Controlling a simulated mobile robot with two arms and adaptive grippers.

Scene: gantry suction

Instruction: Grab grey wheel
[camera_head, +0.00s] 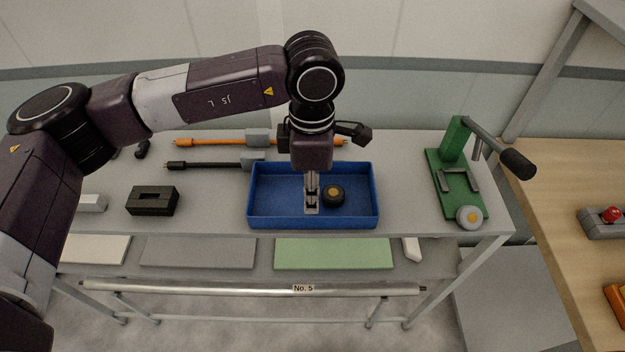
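The grey wheel (469,217), with an orange-yellow centre, is at the front right corner of the green press fixture (459,205), at the right of the table. A black wheel (333,195) with an orange centre lies in the blue tray (262,219). My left gripper (312,207) points down into the blue tray, just left of the black wheel and well left of the grey wheel. Its fingers are small and seen from behind, so their opening is unclear. My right gripper is not in view.
A black slotted block (152,201) stands left of the tray. An orange rod tool (215,142) and a black rod tool (205,165) lie behind. The fixture's lever (516,162) juts out to the right. Table space between tray and fixture is clear.

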